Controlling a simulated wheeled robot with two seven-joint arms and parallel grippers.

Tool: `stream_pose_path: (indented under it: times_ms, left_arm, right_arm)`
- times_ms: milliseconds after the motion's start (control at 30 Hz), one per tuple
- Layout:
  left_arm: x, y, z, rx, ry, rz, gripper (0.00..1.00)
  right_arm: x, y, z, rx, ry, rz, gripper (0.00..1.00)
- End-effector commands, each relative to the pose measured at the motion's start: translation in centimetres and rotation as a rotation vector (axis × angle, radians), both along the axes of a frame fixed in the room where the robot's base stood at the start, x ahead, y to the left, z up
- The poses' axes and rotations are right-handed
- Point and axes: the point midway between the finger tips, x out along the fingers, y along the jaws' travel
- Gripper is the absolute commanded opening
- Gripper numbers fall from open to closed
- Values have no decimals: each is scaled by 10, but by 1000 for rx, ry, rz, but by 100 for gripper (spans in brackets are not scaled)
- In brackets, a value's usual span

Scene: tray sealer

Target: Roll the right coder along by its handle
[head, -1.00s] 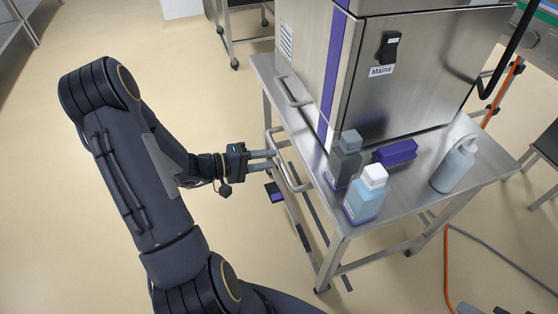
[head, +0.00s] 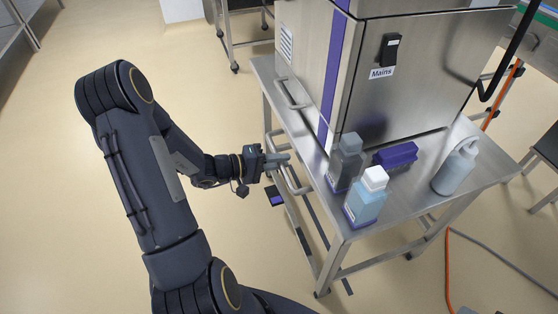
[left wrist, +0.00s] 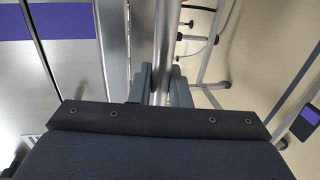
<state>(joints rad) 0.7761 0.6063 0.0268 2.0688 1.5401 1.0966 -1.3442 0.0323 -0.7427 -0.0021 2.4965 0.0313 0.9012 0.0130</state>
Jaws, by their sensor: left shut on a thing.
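The coder (head: 405,75) is a steel cabinet with a purple stripe and a "Mains" switch, standing on a steel wheeled trolley (head: 345,232). A tubular push handle (head: 290,182) sticks out from the trolley's left end. My left gripper (head: 284,159) reaches it from the left and is shut on its bar. In the left wrist view the two fingers (left wrist: 160,88) lie on either side of the grey handle bar (left wrist: 166,45). My right gripper is in neither view.
An orange cable (head: 447,265) lies on the floor at right. The floor at left is clear.

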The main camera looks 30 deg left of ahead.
Motion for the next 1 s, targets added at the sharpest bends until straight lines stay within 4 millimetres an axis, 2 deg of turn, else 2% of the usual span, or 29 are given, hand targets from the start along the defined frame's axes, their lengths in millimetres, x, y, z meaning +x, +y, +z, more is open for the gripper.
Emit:
stream_pose_path:
  times_ms: [267,800,1000]
  left_arm:
    - [7,-6,-3,1,-3,-2,0]
    - [78,-69,-3,0,-9,-8,0]
    - [91,-81,0,-3,-6,-7,0]
  right_arm:
    - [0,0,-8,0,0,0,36]
    - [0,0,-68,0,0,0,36]
    - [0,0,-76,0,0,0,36]
